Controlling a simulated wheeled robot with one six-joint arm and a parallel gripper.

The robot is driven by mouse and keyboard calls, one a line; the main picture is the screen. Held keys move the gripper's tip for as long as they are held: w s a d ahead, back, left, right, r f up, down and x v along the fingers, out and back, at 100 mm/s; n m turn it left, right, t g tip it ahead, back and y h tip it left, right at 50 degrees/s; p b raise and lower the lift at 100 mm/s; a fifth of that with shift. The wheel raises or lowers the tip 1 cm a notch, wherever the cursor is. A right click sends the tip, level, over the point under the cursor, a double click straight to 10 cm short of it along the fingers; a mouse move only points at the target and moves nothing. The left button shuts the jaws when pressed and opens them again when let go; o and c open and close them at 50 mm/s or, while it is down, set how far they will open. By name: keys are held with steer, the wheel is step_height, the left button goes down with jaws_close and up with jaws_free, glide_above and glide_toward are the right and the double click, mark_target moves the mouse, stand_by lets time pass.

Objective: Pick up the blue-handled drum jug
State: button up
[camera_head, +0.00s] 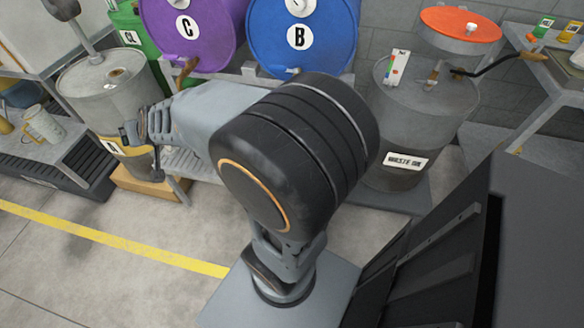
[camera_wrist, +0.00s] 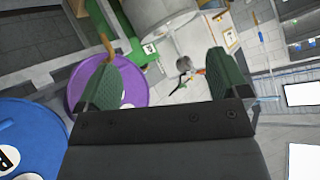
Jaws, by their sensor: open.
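A pale grey-cream jug (camera_head: 43,125) stands on the low grey bench at the far left in the head view. A second, yellowish vessel (camera_head: 5,122) is cut off by the left edge beside it. I cannot make out a blue handle on either, so I cannot tell which is the blue-handled drum jug. My gripper (camera_head: 143,147) is to the right of the jug, in front of the grey drum. In the wrist view my gripper (camera_wrist: 166,82) shows its two green-faced fingers wide apart, with nothing held between them.
A grey drum (camera_head: 100,85) stands behind my gripper. Purple drum C (camera_head: 190,52) and blue drum B (camera_head: 320,58) lie at the back. A waste oil drum (camera_head: 425,125) stands right. A low bench (camera_head: 85,135) borders the left. The floor (camera_head: 120,280) is clear at lower left.

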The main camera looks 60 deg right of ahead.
steer(key=shift+o, duration=0.5)
steer(key=w+d+f+m+h+b, duration=0.2)
steer(key=d+f+m+h+b, duration=0.1)
steer(key=d+f, duration=0.3)
steer(key=shift+w+d+f, duration=0.2)
steer(key=shift+d+f, duration=0.2)
steer(key=shift+f, duration=0.1)
steer(key=s+d+f+m+g+h+b, duration=0.25)
steer(key=d+f+m+h+b, duration=0.45)
steer(key=d, duration=0.4)
steer(key=s+d+f+m+g+h+b, duration=0.3)
steer(key=s+d+f+m+g+b, duration=0.25)
steer(key=s+d+f+g, duration=0.5)
steer(key=s+d+f+g+b, duration=0.1)
steer(key=s+d+f+b, duration=0.1)
steer(key=d, duration=0.3)
steer(key=s+d+f+b, duration=0.2)
steer(key=d+f+b, duration=0.1)
steer(key=d+b, duration=0.1)
steer(key=shift+s+d+f+g, duration=0.15)
steer(key=shift+s+d+g, duration=0.25)
steer(key=shift+d, duration=0.25)
steer(key=shift+c, duration=0.5)
